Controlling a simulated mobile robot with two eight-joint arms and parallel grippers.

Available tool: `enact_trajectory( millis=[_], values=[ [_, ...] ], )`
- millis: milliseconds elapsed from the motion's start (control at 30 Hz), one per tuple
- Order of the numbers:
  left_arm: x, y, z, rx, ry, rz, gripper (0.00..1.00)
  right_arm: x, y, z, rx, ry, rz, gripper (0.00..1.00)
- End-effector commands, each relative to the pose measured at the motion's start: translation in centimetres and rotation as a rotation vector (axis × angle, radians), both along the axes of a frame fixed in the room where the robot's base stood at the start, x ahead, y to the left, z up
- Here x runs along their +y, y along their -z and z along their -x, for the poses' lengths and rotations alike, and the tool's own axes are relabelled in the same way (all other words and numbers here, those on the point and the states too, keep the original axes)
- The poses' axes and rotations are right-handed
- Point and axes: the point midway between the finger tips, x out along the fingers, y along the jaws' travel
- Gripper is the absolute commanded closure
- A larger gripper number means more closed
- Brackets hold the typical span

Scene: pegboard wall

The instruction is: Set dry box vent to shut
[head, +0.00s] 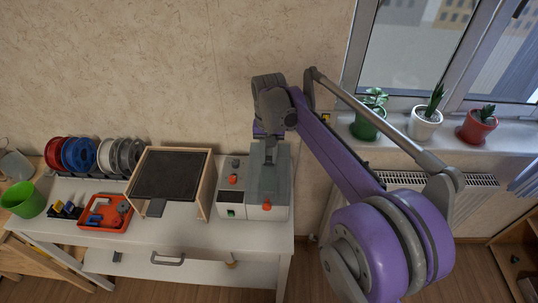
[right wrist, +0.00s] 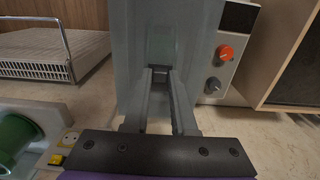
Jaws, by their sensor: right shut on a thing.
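A grey-topped box (head: 282,195), which looks to be the dry box, stands at the right end of the white table. My right gripper (head: 269,160) reaches down onto its grey top from above. In the right wrist view, the fingers of my right gripper (right wrist: 160,78) converge on a small grey piece (right wrist: 161,48) on the grey housing (right wrist: 201,65), apparently the vent's tab. They are shut on it; the fingertips partly hide it, and the vent's setting cannot be told. My left gripper is not in view.
A panel with an orange knob (right wrist: 225,52) and a grey knob (right wrist: 213,85) is beside the housing. A wooden-framed dark-topped box (head: 171,176), an orange tray (head: 105,213), several spools (head: 78,154) and a green cup (head: 23,200) stand further left. Potted plants line the windowsill.

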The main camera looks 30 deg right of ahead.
Motion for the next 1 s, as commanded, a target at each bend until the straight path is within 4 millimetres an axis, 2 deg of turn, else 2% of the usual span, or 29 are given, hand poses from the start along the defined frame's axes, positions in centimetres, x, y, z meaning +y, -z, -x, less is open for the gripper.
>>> enact_trajectory(
  millis=[133, 333, 600, 633, 767, 800, 1000],
  values=[
    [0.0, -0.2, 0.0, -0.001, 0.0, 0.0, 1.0, -0.2, -0.1, -0.4, 0.0, 0.0, 0.0, 1.0],
    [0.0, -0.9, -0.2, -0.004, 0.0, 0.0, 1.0, -1.4, -0.1, -2.3, -0.001, 0.001, 0.001, 1.0],
    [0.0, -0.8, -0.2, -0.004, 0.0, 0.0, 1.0, -1.6, 0.0, -2.5, -0.003, 0.001, 0.002, 1.0],
    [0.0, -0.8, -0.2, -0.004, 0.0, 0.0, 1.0, -1.5, 0.0, -2.5, -0.003, 0.001, 0.002, 0.72],
    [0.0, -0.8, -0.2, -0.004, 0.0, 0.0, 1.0, -1.5, 0.0, -2.5, -0.003, 0.001, 0.002, 0.49],
    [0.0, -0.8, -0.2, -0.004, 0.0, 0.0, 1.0, -1.5, 0.0, -2.4, -0.002, 0.0, 0.001, 0.45],
    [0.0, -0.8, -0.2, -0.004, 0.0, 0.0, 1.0, -1.5, 0.0, -2.4, -0.001, 0.0, 0.001, 0.45]
  ],
)
